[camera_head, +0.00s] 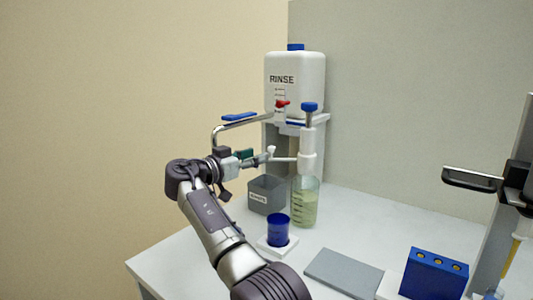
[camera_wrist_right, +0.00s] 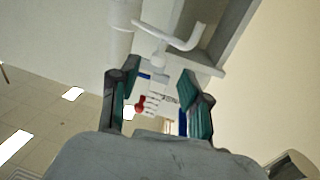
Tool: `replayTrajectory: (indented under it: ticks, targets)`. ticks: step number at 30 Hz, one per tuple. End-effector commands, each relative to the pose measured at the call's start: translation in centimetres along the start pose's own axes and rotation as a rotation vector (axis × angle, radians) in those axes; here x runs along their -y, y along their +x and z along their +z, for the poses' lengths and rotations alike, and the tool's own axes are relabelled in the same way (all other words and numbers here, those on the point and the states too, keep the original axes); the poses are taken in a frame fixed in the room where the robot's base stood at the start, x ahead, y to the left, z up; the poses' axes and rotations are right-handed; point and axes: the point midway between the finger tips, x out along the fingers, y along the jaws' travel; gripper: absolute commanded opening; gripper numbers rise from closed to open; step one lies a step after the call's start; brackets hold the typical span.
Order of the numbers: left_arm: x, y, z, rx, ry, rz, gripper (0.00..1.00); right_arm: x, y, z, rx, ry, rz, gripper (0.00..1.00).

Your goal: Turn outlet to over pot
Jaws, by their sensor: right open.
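A white dispenser (camera_head: 307,150) with a blue knob stands on a bottle of green liquid (camera_head: 305,205). Its thin white outlet (camera_head: 284,159) reaches left toward my right gripper (camera_head: 258,157), and a small white knob rises near its end. In the right wrist view the white outlet (camera_wrist_right: 183,43) curves just beyond my open right gripper (camera_wrist_right: 160,78). Its teal fingers are spread with nothing clearly held; I cannot tell whether they touch the outlet. A blue pot (camera_head: 278,232) stands on a white pad below, in front of the green bottle. My left gripper is not in view.
A white RINSE tank (camera_head: 296,82) with a red tap stands behind; a metal pipe with a blue handle (camera_head: 239,117) runs left from it. A grey labelled bin (camera_head: 266,196) sits behind the pot. A grey plate (camera_head: 343,272) and blue rack (camera_head: 434,274) lie to the right.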

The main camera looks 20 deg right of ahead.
Motion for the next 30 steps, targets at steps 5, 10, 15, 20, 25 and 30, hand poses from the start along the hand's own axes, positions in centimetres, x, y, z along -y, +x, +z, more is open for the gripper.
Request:
replayTrajectory:
  ticks: [5, 10, 15, 20, 25, 30]
  targets:
    - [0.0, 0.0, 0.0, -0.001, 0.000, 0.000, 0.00, 0.0, -3.3, 0.0, 0.001, 0.001, -0.001, 0.47]
    - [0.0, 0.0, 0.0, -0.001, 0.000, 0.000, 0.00, 0.0, -4.7, 0.1, 0.001, 0.000, 0.001, 0.47]
    - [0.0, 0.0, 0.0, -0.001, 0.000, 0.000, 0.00, 0.0, -5.0, 0.1, 0.001, -0.001, 0.001, 0.47]
    - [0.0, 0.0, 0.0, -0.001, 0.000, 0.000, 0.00, 0.0, -5.0, 0.1, 0.001, -0.001, 0.001, 0.44]
    - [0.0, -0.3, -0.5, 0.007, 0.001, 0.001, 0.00, -0.4, -3.5, 0.6, 0.019, -0.064, -0.001, 0.16]
    - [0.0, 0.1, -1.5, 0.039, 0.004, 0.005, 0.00, -3.3, 2.0, 3.4, 0.065, -0.337, -0.027, 0.00]
